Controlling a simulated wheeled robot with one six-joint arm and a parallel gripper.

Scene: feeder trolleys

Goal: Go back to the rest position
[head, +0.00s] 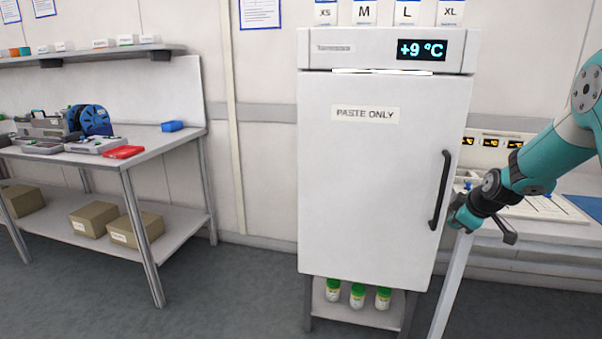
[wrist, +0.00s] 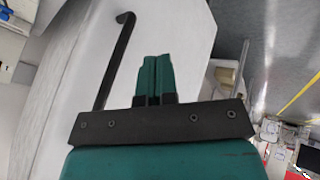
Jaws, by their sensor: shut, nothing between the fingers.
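My arm reaches in from the right in the head view, and its end is at the right side of the white fridge (head: 370,190), near the black door handle (head: 440,190). In the wrist view my gripper (wrist: 157,62) has its two teal fingers together, with nothing between them. The handle (wrist: 122,60) stands to the left of the fingers there, apart from them. The fridge door (wrist: 175,30) looks closed in the head view. It bears a "PASTE ONLY" label, and the display above reads +9 °C.
Several green-lidded jars (head: 357,295) stand on the shelf under the fridge. A workbench (head: 150,146) with reels and a red tray is at the left. Another bench (head: 560,228) lies behind my arm at the right. The floor (head: 240,300) before the fridge is clear.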

